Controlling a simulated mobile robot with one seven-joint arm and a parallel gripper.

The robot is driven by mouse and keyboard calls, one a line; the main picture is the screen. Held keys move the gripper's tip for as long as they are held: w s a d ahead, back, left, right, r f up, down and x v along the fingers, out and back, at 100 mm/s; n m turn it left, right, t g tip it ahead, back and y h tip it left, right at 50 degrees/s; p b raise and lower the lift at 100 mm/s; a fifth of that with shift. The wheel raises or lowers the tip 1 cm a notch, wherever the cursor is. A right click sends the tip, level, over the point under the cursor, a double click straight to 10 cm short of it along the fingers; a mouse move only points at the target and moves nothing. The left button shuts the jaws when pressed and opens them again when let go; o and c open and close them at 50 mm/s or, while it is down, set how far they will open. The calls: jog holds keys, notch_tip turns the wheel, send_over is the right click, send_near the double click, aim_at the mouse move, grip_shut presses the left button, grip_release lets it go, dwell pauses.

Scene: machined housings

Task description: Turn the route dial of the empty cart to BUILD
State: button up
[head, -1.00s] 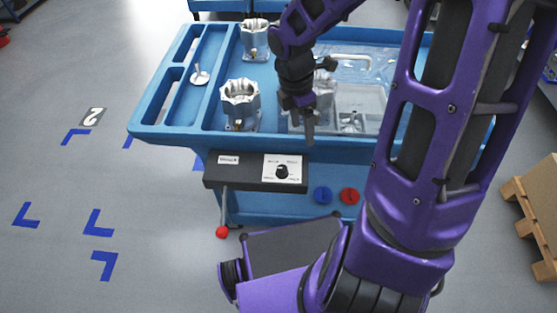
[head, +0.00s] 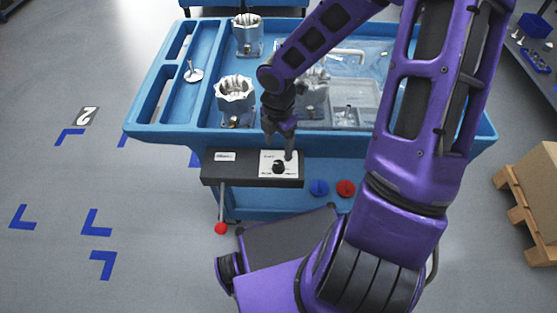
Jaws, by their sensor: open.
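The route dial (head: 279,168) is a small black knob on a white label plate (head: 265,158). The plate sits on the dark panel (head: 225,168) at the front of a blue cart (head: 165,128). The label words and the knob's setting are too small to read. My gripper (head: 279,152) is open and points down, with its fingertips just above the knob and in front of part of the label. I cannot tell whether the fingers touch the knob. This cart is not empty: it carries metal housings, one at the front (head: 236,98) and one behind (head: 247,35).
A third housing (head: 314,90) is partly behind my arm, beside a clear tray (head: 352,108). Below the panel are a red-tipped lever (head: 221,228), a blue knob (head: 319,188) and a red knob (head: 345,188). A pallet (head: 520,205) with a carton stands right. Floor at left is clear.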

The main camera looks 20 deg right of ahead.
aim_at(279, 163)
notch_tip(279, 163, down, 8)
jog(key=shift+r+b, duration=0.25)
jog(key=shift+b, duration=0.9)
grip_shut()
